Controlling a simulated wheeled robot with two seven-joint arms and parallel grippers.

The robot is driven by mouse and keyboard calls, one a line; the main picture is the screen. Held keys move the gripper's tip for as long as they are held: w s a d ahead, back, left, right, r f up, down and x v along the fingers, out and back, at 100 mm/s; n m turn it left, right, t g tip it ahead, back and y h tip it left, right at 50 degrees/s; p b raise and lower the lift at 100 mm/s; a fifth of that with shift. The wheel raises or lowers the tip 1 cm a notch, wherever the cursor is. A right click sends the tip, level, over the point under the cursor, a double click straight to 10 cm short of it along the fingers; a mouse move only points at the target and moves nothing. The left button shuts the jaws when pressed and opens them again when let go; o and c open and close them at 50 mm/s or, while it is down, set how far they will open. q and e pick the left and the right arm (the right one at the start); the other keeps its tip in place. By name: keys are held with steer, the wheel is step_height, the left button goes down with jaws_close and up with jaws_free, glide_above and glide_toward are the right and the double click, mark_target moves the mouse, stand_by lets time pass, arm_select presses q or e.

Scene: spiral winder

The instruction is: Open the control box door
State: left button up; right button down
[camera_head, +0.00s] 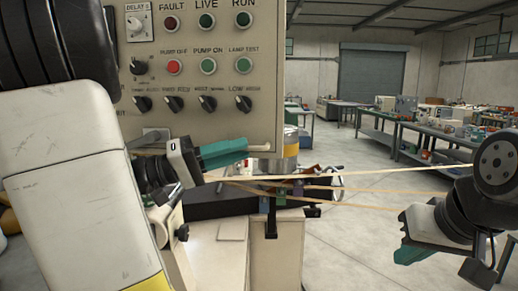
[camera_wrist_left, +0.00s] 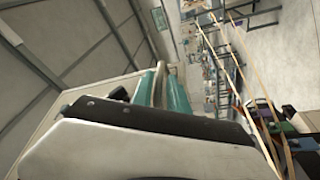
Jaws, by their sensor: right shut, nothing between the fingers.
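The control box (camera_head: 240,110) is a beige panel with red and green buttons and black knobs, filling the upper left of the head view. My left gripper (camera_head: 243,147) has teal fingers and lies at the box's bottom edge, pointing right. A short pale bar (camera_head: 260,148) shows at its fingertips. In the left wrist view the two teal fingers (camera_wrist_left: 163,85) stand apart with a pale strip between them; whether they press on it I cannot tell. My right gripper (camera_head: 408,256) is shut and empty at the lower right, away from the box.
Tan strands (camera_head: 400,172) stretch across from the machine beneath the box toward my right arm. A beige machine base (camera_head: 277,255) stands below. Workbenches (camera_head: 400,128) with equipment stand behind. The floor (camera_head: 360,240) between the machine and my right gripper is open.

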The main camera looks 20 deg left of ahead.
arm_select(q)
steer(key=v, duration=0.5)
steer(key=shift+s+a, duration=0.1)
steer(key=shift+a, duration=0.1)
